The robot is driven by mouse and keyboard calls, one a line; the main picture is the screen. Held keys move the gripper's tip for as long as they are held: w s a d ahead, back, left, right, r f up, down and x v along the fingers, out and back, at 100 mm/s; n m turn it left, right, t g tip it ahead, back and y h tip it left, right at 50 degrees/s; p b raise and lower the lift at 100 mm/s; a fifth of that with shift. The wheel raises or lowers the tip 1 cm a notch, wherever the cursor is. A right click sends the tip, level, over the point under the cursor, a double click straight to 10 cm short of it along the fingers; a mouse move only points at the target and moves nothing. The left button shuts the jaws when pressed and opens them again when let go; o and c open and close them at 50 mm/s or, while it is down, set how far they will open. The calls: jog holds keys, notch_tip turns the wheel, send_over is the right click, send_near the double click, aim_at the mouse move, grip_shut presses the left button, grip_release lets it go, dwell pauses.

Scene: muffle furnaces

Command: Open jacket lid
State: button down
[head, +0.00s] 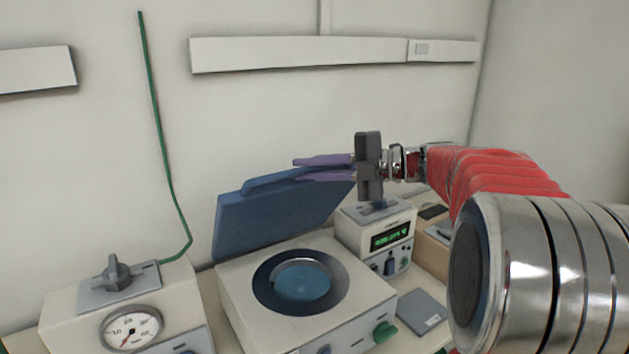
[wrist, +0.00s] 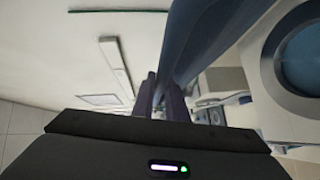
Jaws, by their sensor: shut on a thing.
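The blue jacket lid (head: 270,215) stands raised and tilted at the back of a cream box-shaped unit (head: 330,318) in the head view. The unit's round dark opening (head: 262,290) with a lighter blue disc inside is uncovered. My gripper (head: 300,170) has its purple fingers shut on the lid's upper edge bar, reaching in from the right. In the wrist view the fingers (wrist: 160,100) close on the blue lid (wrist: 205,45), which runs up the middle of the picture. The round opening also shows at the right of that view (wrist: 305,55).
A pressure gauge unit (head: 130,327) with a dark knob stands at the left, with a green tube (head: 160,130) up the wall. A cream device with a green display (head: 390,236) stands behind right. A grey flat pad (head: 422,311) lies on the bench.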

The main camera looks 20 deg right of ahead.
jog(key=shift+s+a+f, duration=0.15)
jog(key=shift+a, duration=0.05)
jog(key=c, duration=2.1)
grip_release()
jog(key=shift+o, duration=0.3)
jog(key=shift+d, duration=0.1)
jog(key=shift+d, duration=0.1)
jog(key=v, duration=1.3)
jog(key=shift+d, duration=0.25)
jog(key=shift+s, duration=0.25)
